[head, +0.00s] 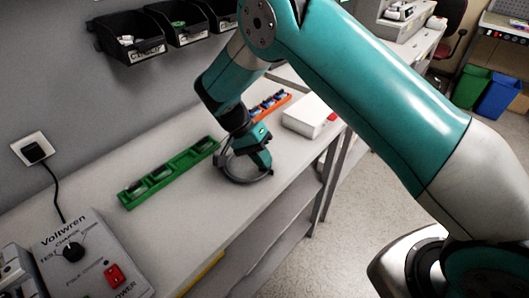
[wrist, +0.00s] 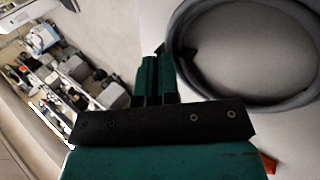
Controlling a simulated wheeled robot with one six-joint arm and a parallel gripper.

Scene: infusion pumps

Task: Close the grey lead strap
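The grey lead strap (head: 246,181) is a dark grey loop on the pale bench, under and around the lower end of my gripper (head: 257,160). In the wrist view the strap (wrist: 262,103) is a wide, nearly round band at the upper right, cut off by the top edge. My gripper's fingers (wrist: 157,62) are almost together there, with a thin gap between them. A dark end of the strap is at the fingertips, and the fingers look closed on it. A small dark tab shows just right of the tips. Whether the strap's ends meet is hard to tell.
A green tray (head: 172,178) lies left of the strap, and an orange tray (head: 268,104) and a white box (head: 306,116) lie beyond. A grey Voltwren unit (head: 85,255) stands at the near left. Black bins (head: 130,38) hang on the wall.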

